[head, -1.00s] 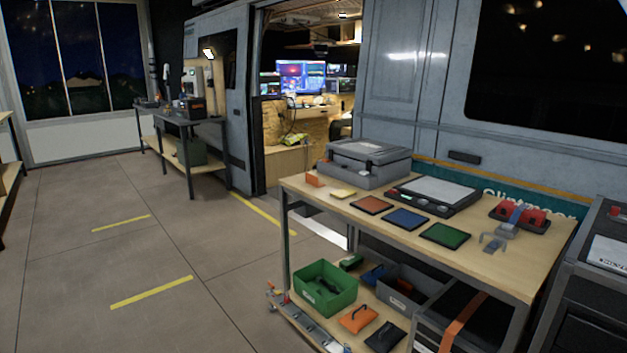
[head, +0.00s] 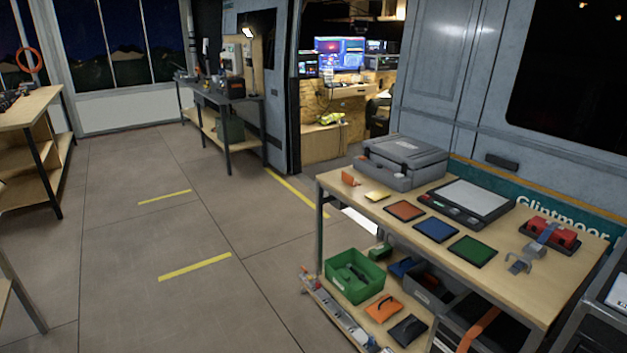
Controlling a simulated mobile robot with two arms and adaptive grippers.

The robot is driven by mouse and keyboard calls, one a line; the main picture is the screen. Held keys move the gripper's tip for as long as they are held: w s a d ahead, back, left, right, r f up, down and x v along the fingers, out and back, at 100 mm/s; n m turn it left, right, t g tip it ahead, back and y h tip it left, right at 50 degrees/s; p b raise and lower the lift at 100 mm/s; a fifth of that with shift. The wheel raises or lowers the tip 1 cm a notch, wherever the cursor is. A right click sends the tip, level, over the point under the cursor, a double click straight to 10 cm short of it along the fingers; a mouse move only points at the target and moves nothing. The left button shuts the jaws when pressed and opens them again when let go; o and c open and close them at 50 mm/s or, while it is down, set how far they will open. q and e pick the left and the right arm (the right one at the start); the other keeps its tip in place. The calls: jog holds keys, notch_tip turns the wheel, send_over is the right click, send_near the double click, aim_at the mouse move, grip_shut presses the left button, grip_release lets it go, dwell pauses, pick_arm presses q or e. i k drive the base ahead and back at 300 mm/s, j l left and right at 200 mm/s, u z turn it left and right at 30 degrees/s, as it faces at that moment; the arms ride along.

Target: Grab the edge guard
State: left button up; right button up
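I cannot tell for certain which piece is the edge guard. A small orange angled piece (head: 349,178) stands at the left end of the wooden-topped workbench (head: 555,283), in front of the grey case. A grey bracket-like piece (head: 518,264) lies near the right part of the bench top, in front of a red item with a blue-grey strap (head: 552,233). Both small pieces are uncovered. Neither of my grippers shows in the head view.
The bench top also holds a grey case (head: 404,160), a flat scale-like device (head: 472,200), and orange (head: 405,210), blue (head: 436,229) and green (head: 472,250) pads. A green bin (head: 355,278) sits on the lower shelf. Open floor (head: 130,260) lies left of the bench.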

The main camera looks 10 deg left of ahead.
aim_at(350, 179)
jog(key=i+j+u, duration=0.15)
jog(key=u, duration=0.2)
jog(key=i+u, duration=0.2)
jog(key=u, duration=0.15)
jog(key=i+j+u, duration=0.1)
jog(key=u, duration=0.2)
jog(key=i, duration=3.45)
jog(key=i+z, duration=0.2)
jog(key=z, duration=0.25)
jog(key=i+j+z, duration=0.1)
jog(key=z, duration=0.3)
jog(key=i+j+z, duration=0.2)
jog(key=z, duration=2.1)
